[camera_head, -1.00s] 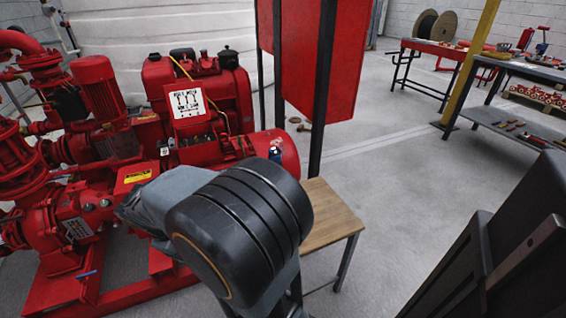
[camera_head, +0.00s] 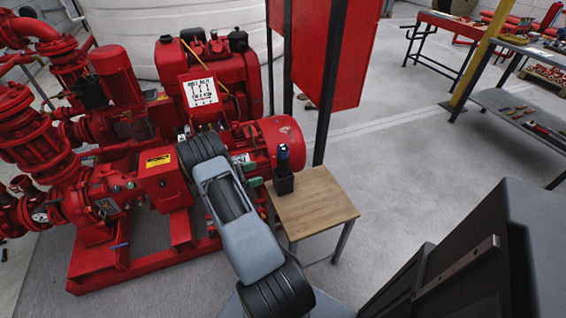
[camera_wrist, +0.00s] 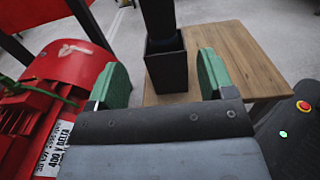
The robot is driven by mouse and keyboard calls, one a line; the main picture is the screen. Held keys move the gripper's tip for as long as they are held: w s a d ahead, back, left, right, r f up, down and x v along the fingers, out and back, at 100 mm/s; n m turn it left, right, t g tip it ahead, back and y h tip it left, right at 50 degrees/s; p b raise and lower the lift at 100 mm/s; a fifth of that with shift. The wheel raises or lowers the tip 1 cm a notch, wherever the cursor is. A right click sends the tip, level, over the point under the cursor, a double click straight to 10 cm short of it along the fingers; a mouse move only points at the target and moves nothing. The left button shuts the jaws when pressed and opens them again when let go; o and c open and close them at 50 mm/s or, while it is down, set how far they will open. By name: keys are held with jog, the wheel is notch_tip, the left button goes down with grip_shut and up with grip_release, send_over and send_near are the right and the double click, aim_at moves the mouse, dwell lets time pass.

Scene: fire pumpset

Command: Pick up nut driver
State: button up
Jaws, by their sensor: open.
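The nut driver (camera_head: 283,157) has a dark blue handle and stands upright in a small black square holder (camera_head: 284,184). The holder sits on a small wooden table (camera_head: 318,205). In the wrist view the nut driver (camera_wrist: 157,14) shows as a dark upright piece, cut off at the top, rising from the holder (camera_wrist: 167,70). Its lower part is hidden inside the holder. My gripper (camera_wrist: 163,80) is open with green fingers, one on each side of the holder in the picture, empty. In the head view my gripper (camera_head: 247,175) is left of the holder.
A red pump set (camera_head: 160,180) stands close on the left, its round motor (camera_head: 268,140) beside the table. A dark post and red panel (camera_head: 335,60) stand behind the table. Benches with tools (camera_head: 520,110) are far right. The floor between is clear.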

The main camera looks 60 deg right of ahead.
aim_at(283, 165)
jog(key=x, duration=1.1)
jog(key=shift+s+d+r+b, duration=0.1)
jog(key=shift+s+d+b, duration=0.15)
jog(key=shift+b, duration=0.1)
jog(key=c, duration=1.1)
